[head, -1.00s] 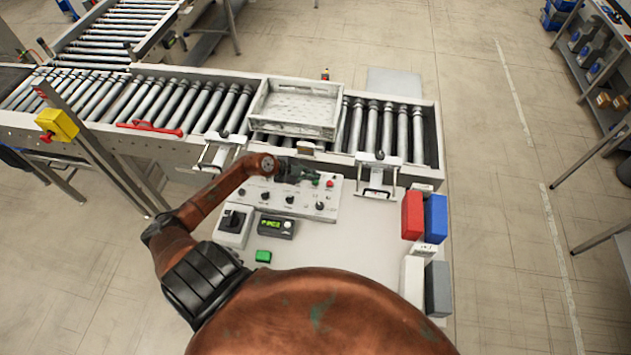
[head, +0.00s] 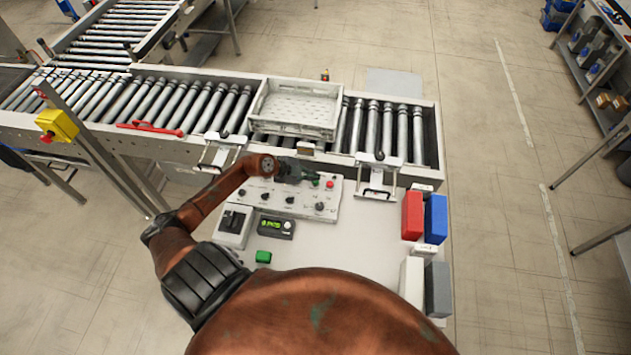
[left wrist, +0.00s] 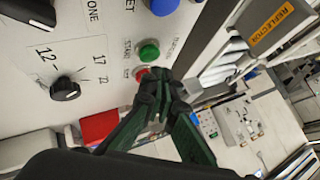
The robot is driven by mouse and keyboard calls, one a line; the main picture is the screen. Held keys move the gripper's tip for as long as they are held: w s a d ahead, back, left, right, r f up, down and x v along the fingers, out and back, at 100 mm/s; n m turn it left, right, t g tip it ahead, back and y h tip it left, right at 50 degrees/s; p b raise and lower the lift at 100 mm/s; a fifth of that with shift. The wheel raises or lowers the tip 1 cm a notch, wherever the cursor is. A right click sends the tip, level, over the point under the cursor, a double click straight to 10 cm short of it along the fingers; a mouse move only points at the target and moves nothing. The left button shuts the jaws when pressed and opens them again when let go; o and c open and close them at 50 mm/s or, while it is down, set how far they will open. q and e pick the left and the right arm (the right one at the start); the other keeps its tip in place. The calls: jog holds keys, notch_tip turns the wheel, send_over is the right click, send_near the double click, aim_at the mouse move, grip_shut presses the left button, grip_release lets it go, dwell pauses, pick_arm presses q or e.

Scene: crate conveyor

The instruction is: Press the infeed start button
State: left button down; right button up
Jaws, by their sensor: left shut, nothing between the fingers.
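In the head view my left gripper (head: 312,177) is shut and empty, low over the far right of the white control panel (head: 272,209). A green button, labelled START in the left wrist view (left wrist: 149,53), lies just beyond the fingertips there. A red button (head: 330,184) sits to the right of the fingertips in the head view. In the left wrist view it (left wrist: 141,74) is partly hidden behind the shut fingers (left wrist: 160,88). I cannot tell whether the fingertips touch any button. A blue button (left wrist: 163,6) also shows. My right gripper is not in view.
A white crate (head: 335,121) sits on the roller conveyor (head: 391,137) behind the panel. Metal brackets (head: 376,190) stand along its near side. Red (head: 411,215) and blue (head: 436,218) boxes stand at the table's right edge. The table's middle right is clear.

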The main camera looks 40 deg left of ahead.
pick_arm(q)
jog(key=shift+f, duration=0.15)
jog(key=shift+f, duration=0.25)
